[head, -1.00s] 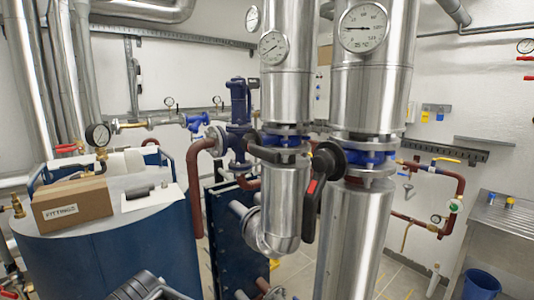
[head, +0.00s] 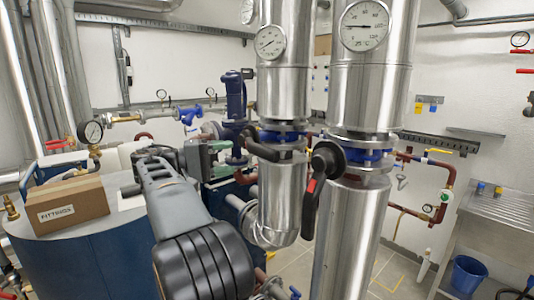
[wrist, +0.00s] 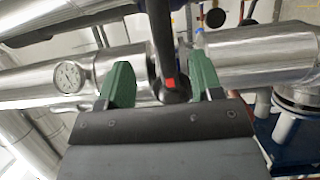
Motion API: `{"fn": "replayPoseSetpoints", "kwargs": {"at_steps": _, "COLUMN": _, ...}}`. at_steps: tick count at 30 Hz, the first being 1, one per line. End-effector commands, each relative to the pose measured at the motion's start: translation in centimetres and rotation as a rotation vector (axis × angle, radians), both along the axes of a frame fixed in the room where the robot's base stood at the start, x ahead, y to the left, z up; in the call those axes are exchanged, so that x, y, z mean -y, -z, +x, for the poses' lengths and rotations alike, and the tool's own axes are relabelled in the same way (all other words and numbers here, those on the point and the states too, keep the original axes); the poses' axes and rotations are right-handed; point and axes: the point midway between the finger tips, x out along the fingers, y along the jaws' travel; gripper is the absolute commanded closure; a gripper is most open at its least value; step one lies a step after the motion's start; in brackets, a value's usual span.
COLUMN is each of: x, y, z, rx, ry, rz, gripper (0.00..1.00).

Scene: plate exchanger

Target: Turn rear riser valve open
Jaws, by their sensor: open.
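Two silver insulated risers stand ahead. The left, farther riser (head: 283,60) has a blue valve with a black lever (head: 276,151) lying across the pipe. In the wrist view this black lever (wrist: 160,35), with a red mark near its hub, shows between the green fingers and square to the pipe. The nearer right riser (head: 370,75) has a blue valve whose black lever (head: 316,190) hangs down along the pipe. My gripper (head: 220,152) is open, left of the farther riser; the wrist view shows its fingers (wrist: 162,78) apart, on either side of the lever. Contact cannot be told.
A blue tank (head: 75,245) with a cardboard box (head: 68,205) on top stands at left. A blue pump (head: 236,105) is behind my gripper. A steel sink bench (head: 500,208) and a blue bucket (head: 468,271) are at right, with open floor before them.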

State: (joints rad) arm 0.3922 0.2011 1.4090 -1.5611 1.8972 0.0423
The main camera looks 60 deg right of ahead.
Motion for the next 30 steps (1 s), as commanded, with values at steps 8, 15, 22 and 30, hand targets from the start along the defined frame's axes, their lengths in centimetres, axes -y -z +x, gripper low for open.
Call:
{"fn": "replayPoseSetpoints", "kwargs": {"at_steps": 8, "x": 4.2, "y": -0.2, "z": -3.7, "rx": -0.001, "ry": 0.002, "rz": 0.003, "gripper": 0.4}}
{"fn": "replayPoseSetpoints", "kwargs": {"at_steps": 15, "x": 6.9, "y": -0.1, "z": -6.1, "rx": 0.0, "ry": -0.001, "rz": 0.004, "gripper": 0.4}}
{"fn": "replayPoseSetpoints", "kwargs": {"at_steps": 22, "x": 8.2, "y": 0.0, "z": -7.2, "rx": 0.0, "ry": -0.003, "rz": 0.004, "gripper": 0.4}}
{"fn": "replayPoseSetpoints", "kwargs": {"at_steps": 30, "x": 8.5, "y": 0.0, "z": -7.4, "rx": 0.0, "ry": -0.005, "rz": 0.004, "gripper": 0.4}}
